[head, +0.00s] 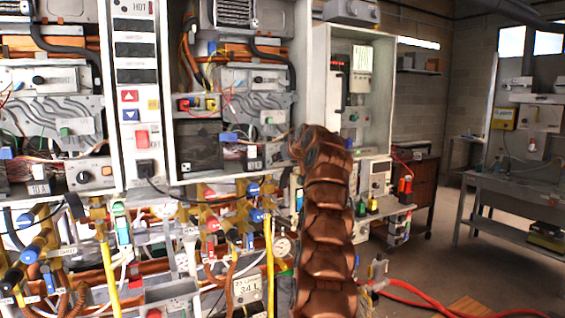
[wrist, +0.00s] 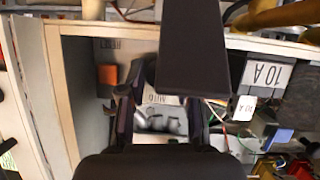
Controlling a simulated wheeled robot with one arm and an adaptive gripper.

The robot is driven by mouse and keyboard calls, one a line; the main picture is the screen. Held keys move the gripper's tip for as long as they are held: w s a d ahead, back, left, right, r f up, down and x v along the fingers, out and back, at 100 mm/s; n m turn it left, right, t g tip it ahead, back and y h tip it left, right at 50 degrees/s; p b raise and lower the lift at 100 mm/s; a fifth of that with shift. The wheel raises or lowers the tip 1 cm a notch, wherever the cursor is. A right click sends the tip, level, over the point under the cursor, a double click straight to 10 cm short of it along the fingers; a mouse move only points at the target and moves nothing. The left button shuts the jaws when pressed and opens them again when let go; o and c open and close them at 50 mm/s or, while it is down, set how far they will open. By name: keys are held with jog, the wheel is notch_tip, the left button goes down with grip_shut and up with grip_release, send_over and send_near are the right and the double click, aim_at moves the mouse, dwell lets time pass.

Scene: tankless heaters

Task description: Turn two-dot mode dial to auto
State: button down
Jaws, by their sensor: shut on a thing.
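In the wrist view, my gripper (wrist: 160,118) reaches into a pale panel, with one dark finger on each side of a small grey dial (wrist: 158,124). The fingers are closed on the dial, which is partly hidden by them and by the gripper body. Upside-down lettering (wrist: 162,99) is printed on the panel beside the dial, only partly readable. I cannot make out dots or the dial's exact setting. In the head view, my copper-coloured arm rises to the lower right of the right heater cabinet and hides the dial and the fingers.
In the wrist view, an orange part (wrist: 107,76) sits left of the fingers. A 10 A block (wrist: 262,76) and loose wires are at the right. In the head view, another heater's black knob (head: 83,177) is at the left. Valves and pipes crowd below; open floor (head: 480,270) lies right.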

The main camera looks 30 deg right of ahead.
jog(key=shift+r, duration=0.1)
dwell(0.3)
jog(key=c, duration=0.8)
grip_release()
jog(key=shift+s, duration=0.15)
jog(key=shift+s+a+r, duration=0.2)
jog(key=shift+s+r, duration=0.05)
jog(key=shift+s, duration=0.1)
jog(key=shift+s+r, duration=0.15)
jog(key=shift+s, duration=0.5)
jog(key=v, duration=0.9)
jog(key=shift+s, duration=0.25)
jog(key=shift+a+r, duration=0.1)
jog(key=shift+a, duration=0.1)
